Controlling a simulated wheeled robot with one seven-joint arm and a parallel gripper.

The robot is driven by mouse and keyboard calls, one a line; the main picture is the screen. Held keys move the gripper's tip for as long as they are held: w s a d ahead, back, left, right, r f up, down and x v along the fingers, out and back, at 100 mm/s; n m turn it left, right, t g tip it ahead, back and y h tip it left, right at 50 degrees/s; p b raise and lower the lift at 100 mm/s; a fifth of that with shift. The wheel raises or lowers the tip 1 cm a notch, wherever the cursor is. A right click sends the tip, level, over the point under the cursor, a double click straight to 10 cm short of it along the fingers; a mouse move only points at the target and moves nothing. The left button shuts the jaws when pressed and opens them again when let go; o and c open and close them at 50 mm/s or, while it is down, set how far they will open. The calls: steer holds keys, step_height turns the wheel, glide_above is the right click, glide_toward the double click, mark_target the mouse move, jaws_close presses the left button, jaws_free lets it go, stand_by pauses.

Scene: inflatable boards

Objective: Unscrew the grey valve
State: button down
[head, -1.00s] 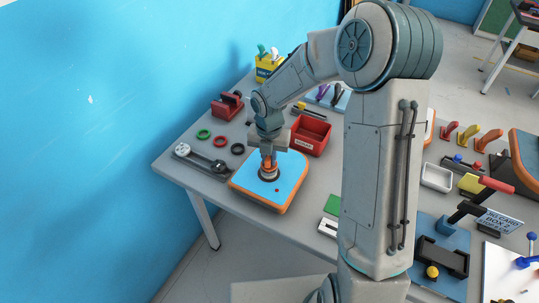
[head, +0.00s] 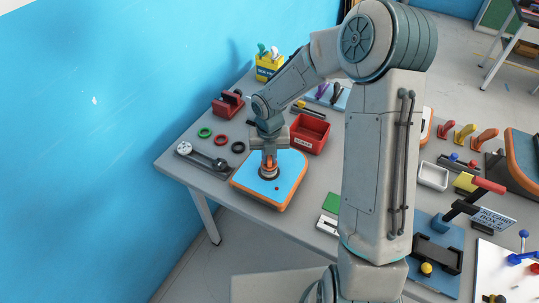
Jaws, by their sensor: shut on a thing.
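A small board (head: 288,185) with a blue top and orange edge lies on the left part of the table. A dark round valve seat (head: 268,173) sits on its top. My gripper (head: 269,167) points straight down over this seat, with its orange-tipped fingers shut around the valve there. The valve itself is mostly hidden by the fingers, and its grey colour cannot be made out. I cannot tell how far it is turned or whether it is still in the seat.
Green (head: 205,132), red and black rings lie left of the board, near a grey tool (head: 205,160). A red bin (head: 309,134) stands behind it to the right. A yellow box (head: 268,66) stands at the back. My arm hides the middle of the table.

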steer(key=shift+s+d+f+n+p, duration=0.1)
steer(key=shift+s+f+n+p, duration=0.05)
steer(key=shift+n+p, duration=0.9)
steer(key=shift+n, duration=0.55)
steer(key=n, duration=0.3)
steer(key=n, duration=0.3)
steer(key=shift+f, duration=0.15)
steer(key=shift+n, duration=0.4)
